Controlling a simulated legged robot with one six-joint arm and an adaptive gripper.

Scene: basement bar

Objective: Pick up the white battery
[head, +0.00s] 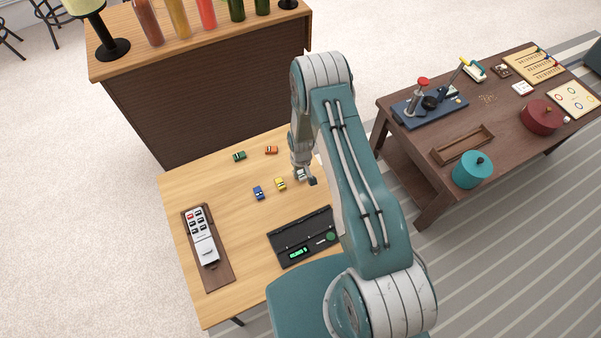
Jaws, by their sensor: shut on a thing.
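My gripper (307,179) is low over the light wooden table, to the right of the yellow toy car. It is shut on a small white item (301,174), mostly hidden by the fingers.
A black case (290,238) lies in front. A brown tray (218,276) with a white remote-like device (203,237) is left. Table between is clear.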

